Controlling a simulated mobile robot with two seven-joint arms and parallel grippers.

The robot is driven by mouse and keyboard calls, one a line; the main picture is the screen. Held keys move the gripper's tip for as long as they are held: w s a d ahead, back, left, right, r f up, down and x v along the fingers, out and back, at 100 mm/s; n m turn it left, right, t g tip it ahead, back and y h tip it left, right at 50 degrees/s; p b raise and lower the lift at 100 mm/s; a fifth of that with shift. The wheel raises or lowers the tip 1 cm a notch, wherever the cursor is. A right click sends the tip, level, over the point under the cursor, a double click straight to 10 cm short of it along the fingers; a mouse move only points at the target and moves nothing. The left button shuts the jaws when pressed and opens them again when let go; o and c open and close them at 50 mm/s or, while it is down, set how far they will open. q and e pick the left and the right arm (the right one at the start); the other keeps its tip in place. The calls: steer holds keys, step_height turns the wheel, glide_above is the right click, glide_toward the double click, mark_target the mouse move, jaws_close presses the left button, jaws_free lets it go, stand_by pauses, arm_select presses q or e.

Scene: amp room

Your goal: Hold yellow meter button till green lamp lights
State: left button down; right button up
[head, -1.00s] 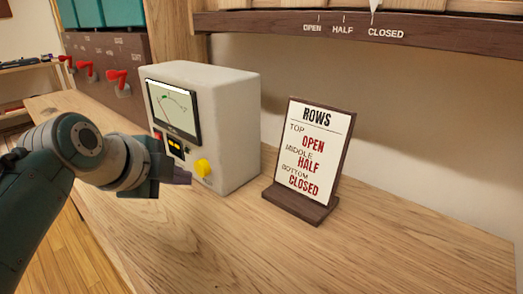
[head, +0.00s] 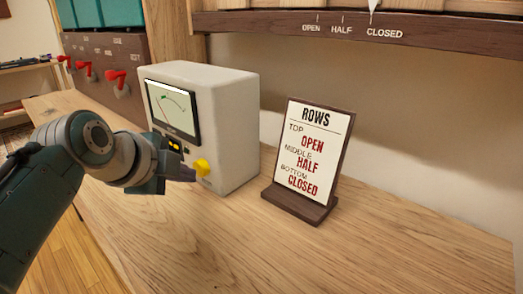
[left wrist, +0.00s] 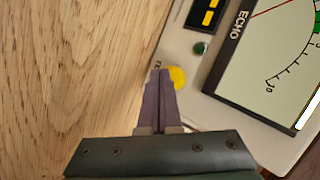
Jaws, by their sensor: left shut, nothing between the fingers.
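The yellow button (head: 203,167) is low on the front of the white meter box (head: 232,120). My left gripper (head: 192,173) is shut and empty, its tips right at the button's left side. In the left wrist view the shut fingertips (left wrist: 160,74) overlap the edge of the yellow button (left wrist: 178,77); I cannot tell whether they press it. A small dark green lamp (left wrist: 200,47) beside the button looks unlit. The dial (left wrist: 285,60) shows a red needle and a scale. My right gripper is out of view.
A ROWS sign (head: 309,155) stands on the wooden counter (head: 400,245) right of the meter. Red-handled levers (head: 115,76) are on a brown panel at the back left. The counter's front right is clear.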

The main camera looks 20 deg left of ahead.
arm_select(q)
steer(key=shift+w+d, duration=0.15)
steer(key=shift+w, duration=0.25)
stand_by(3.0)
steer(key=shift+s, duration=0.1)
steer(key=shift+s+a+r+p, duration=0.15)
steer(key=shift+s+a+p, duration=0.15)
steer(key=shift+s+p, duration=0.3)
steer(key=shift+s, duration=0.2)
steer(key=shift+s+a+p, duration=0.15)
steer(key=shift+p, duration=0.15)
steer(key=s+p, duration=0.1)
steer(key=s+a+p, duration=0.1)
steer(key=s, duration=0.1)
steer(key=shift+s+a, duration=0.1)
steer(key=shift+a, duration=0.05)
steer(key=shift+s+a, duration=0.2)
steer(key=shift+s, duration=0.4)
